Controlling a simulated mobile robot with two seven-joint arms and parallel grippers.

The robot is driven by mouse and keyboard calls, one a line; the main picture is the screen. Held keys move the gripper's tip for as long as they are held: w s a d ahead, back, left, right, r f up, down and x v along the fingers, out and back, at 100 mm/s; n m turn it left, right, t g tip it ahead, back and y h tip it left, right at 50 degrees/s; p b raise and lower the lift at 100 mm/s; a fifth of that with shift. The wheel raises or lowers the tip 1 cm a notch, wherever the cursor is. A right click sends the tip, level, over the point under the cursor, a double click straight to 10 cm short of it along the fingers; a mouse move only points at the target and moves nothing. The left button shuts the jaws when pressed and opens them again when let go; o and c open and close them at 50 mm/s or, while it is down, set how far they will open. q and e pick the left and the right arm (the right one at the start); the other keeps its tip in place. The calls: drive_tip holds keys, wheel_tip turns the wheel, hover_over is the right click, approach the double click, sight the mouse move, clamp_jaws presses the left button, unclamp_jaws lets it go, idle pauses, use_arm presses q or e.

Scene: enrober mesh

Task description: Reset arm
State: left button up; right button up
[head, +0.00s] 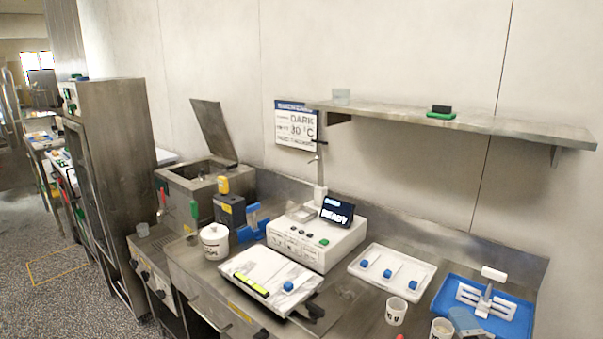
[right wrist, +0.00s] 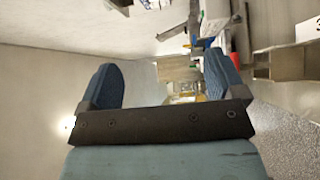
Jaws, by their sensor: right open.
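My right gripper (right wrist: 163,78) shows in the right wrist view with its two dark blue fingers spread wide apart. Nothing is between the fingertips, and it touches nothing that I can see. Behind the gap lie blurred steel surfaces and machine parts, seen turned sideways. My left gripper is not in view.
A white machine (head: 315,240) with a lit display stands on the steel counter. A steel shelf (head: 480,123) hangs above.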

drive_tip(key=s+f+m+g+h, duration=0.1)
drive_tip(key=s+f+m+g, duration=0.1)
drive_tip(key=s+f+m, duration=0.1)
drive_tip(key=s+d+f+m+g+h, duration=0.1)
drive_tip(key=s+f+m+g, duration=0.2)
drive_tip(key=f+m, duration=0.1)
drive_tip(key=s+d+f+m+g+h, duration=0.1)
drive_tip(key=s+f+m+g, duration=0.1)
drive_tip(key=s+f+m, duration=0.1)
drive_tip(key=shift+s+f+g, duration=0.2)
drive_tip(key=shift+s+g, duration=0.2)
drive_tip(key=shift+s, duration=0.2)
drive_tip(key=s+a+f+m+g+y, duration=0.1)
drive_tip(key=s+f+m+g, duration=0.25)
drive_tip(key=s, duration=0.35)
drive_tip(key=s+a+f+m+g+y, duration=0.1)
drive_tip(key=s+f+m+g, duration=0.2)
drive_tip(key=s, duration=0.5)
drive_tip(key=w+a+f+n+t+y+p, duration=0.1)
drive_tip(key=w+a+f+t+y+p, duration=0.1)
drive_tip(key=w+a+t+p, duration=0.4)
drive_tip(key=a+p, duration=0.1)
drive_tip(key=p, duration=0.4)
drive_tip(key=shift+w+y, duration=0.15)
drive_tip(key=shift+y, duration=0.25)
drive_tip(key=shift+r, duration=0.1)
drive_tip(key=shift+c, duration=0.2)
